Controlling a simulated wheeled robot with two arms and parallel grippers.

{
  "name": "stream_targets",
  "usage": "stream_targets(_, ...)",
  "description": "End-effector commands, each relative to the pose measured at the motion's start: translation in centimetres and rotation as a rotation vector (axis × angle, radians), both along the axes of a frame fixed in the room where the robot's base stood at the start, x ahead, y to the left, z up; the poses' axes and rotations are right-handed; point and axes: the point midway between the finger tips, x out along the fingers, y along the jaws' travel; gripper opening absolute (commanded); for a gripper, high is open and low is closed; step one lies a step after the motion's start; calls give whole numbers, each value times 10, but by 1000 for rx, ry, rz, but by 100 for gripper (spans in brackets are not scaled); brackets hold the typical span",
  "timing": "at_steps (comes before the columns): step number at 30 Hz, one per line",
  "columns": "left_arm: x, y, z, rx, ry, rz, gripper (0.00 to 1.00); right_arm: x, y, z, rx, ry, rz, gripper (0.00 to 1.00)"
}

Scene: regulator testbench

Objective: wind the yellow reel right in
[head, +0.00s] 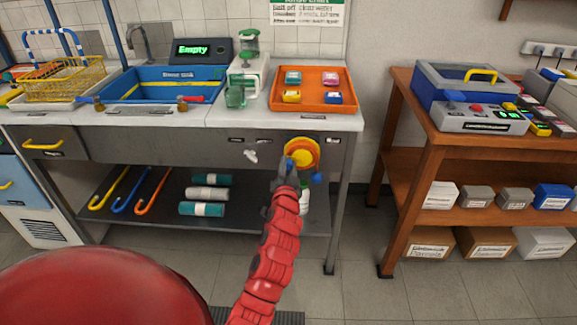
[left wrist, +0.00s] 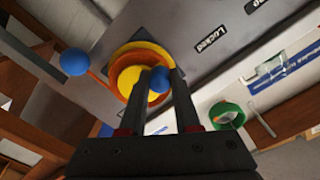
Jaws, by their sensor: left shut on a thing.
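The yellow reel (head: 303,152), with an orange rim, is mounted on the grey front panel of the bench, near its right end. It also shows in the left wrist view (left wrist: 126,78). One blue ball knob (left wrist: 75,62) sits on an orange arm out to the side of the reel; another blue ball knob (left wrist: 159,82) lies between my left fingers. My left gripper (head: 289,166) reaches up from below and is shut on that second knob, at the reel's lower left in the head view. The gripper covers part of the reel. My right gripper is out of view.
A white piece (head: 251,156) sits on the panel left of the reel. A label reading "Locked" (left wrist: 210,40) is near the reel. The bench's lower shelf (head: 255,215) is below. A wooden table (head: 400,95) stands to the right, with a floor gap between.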

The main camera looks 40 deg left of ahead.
Motion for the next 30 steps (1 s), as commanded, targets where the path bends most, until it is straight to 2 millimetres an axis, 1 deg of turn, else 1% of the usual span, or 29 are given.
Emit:
stream_targets(9,0,0,-1,2,4,0,0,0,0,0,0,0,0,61)
stream_targets(10,0,0,-1,1,3,0,33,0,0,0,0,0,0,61)
stream_targets(12,0,0,-1,1,3,0,45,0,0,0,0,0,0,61)
stream_targets(15,0,0,-1,2,3,0,61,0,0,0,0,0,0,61)
stream_targets(25,-2,-1,0,2,1,0,61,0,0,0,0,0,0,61)
stream_targets(28,-10,-6,-1,2,2,-1,61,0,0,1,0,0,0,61)
stream_targets(30,-18,-12,-1,1,4,0,61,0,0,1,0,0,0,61)
